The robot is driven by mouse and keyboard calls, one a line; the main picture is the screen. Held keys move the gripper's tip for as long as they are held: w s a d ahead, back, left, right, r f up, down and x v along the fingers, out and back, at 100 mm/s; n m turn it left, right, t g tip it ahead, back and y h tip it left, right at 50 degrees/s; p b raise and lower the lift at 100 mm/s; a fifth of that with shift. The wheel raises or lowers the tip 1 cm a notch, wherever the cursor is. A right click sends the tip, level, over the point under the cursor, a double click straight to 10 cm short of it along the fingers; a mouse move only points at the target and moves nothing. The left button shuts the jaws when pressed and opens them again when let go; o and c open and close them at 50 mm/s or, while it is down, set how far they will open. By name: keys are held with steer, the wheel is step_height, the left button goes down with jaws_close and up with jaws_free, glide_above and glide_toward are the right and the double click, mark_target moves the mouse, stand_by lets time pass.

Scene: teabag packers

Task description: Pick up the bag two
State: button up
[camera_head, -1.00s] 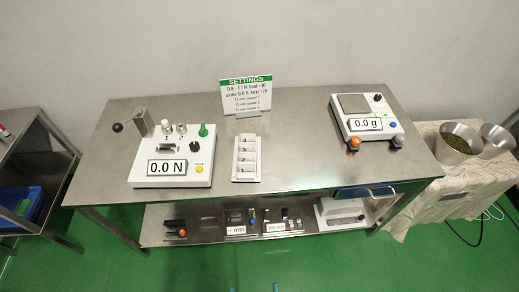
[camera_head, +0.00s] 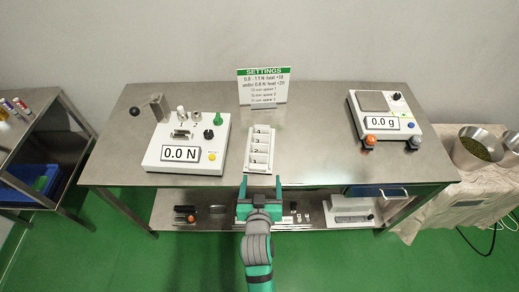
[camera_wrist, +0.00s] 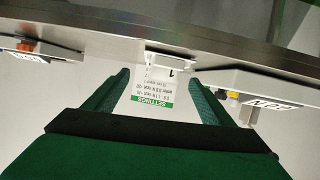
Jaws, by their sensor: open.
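A white rack (camera_head: 249,165) with several numbered slots stands on the steel table, near its front edge. The slot marked 2 is second from the front, but I cannot make out bag two as a separate object. The front slot marked 1 (camera_wrist: 171,72) shows in the wrist view. My gripper (camera_head: 261,181) is in front of the table, just short of the rack, with its two green fingers apart and nothing between them. In the wrist view the spread fingers point toward the rack and the sign.
A white force tester (camera_head: 165,164) reading 0.0 N stands left of the rack. A scale (camera_head: 365,103) reading 0.0 g is at the right. A settings sign (camera_head: 263,91) stands behind the rack. The table's front edge (camera_head: 320,183) lies by my gripper. Bare steel lies right of the rack.

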steer(key=m, duration=0.1)
glide_toward(259, 146)
steer(key=shift+h, duration=0.3)
steer(key=shift+x, duration=5.3)
steer(key=shift+a, duration=0.2)
steer(key=c, duration=1.2)
